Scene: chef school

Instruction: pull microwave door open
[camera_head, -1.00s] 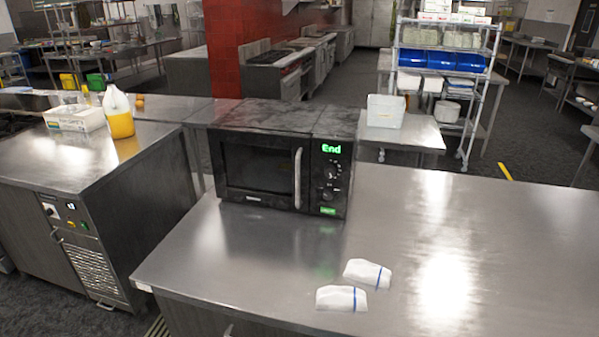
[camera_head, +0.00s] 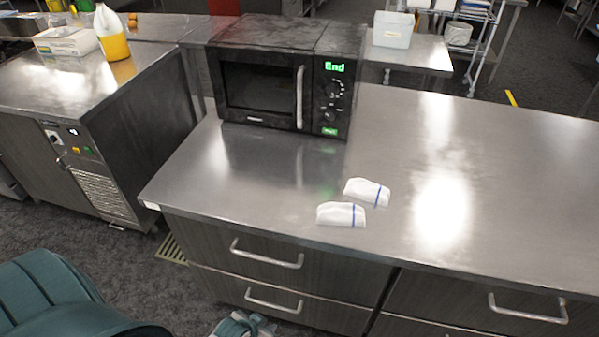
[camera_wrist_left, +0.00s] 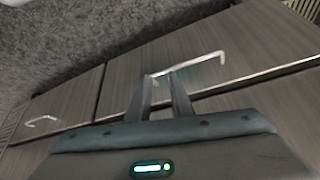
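The black microwave (camera_head: 280,80) stands on the steel counter with its door (camera_head: 262,88) shut. A vertical silver door handle (camera_head: 299,97) is at the door's right edge, beside a control panel (camera_head: 332,95) with a green "End" display. My left gripper (camera_head: 243,326) is at the bottom edge of the head view, low in front of the drawers and well below the microwave. In the left wrist view my left gripper (camera_wrist_left: 161,76) has a small gap between its fingers, with nothing between them; a drawer handle shows behind the tips. My right gripper is not in view.
Two white folded cloths (camera_head: 352,203) with blue stripes lie on the steel counter (camera_head: 240,190) in front of the microwave. Drawers with bar handles (camera_head: 267,256) face me below. A second steel unit (camera_head: 85,80) stands left across a gap. The counter's right side is clear.

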